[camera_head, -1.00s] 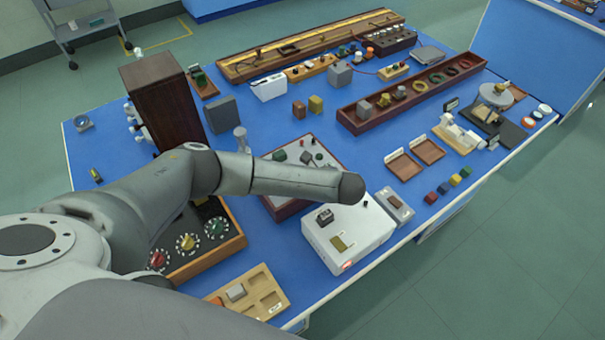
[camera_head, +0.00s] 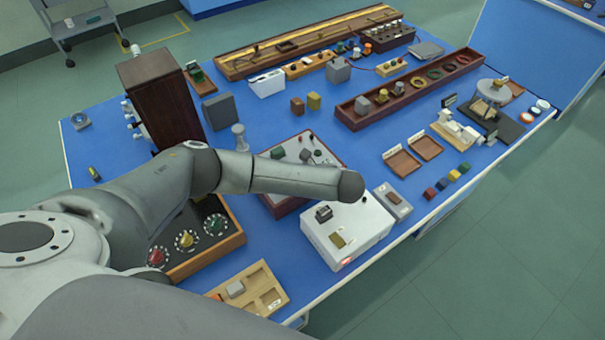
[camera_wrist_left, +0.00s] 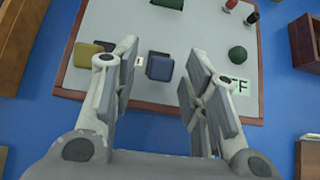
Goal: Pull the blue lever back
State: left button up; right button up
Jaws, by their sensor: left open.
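The blue lever (camera_wrist_left: 159,66) shows from above in the left wrist view as a dark blue square cap on the grey panel (camera_wrist_left: 150,25) with a red-brown rim. My left gripper (camera_wrist_left: 158,77) is open, with one finger on each side of the cap and gaps showing at both sides. I cannot tell how high the fingers are above the panel. A yellow cap (camera_wrist_left: 84,54) is partly behind the left finger. In the head view the panel (camera_head: 287,149) is partly covered by my left arm, and the left gripper is hidden. My right gripper is not in view.
A green knob (camera_wrist_left: 237,54) and an OFF label (camera_wrist_left: 241,86) lie right of the fingers, with red (camera_wrist_left: 231,4) and black terminals beyond. A white box (camera_head: 355,240) stands in front of the panel, a tall dark wooden cabinet (camera_head: 162,95) behind left.

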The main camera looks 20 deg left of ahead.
pick_arm(q)
jog(key=v, duration=1.2)
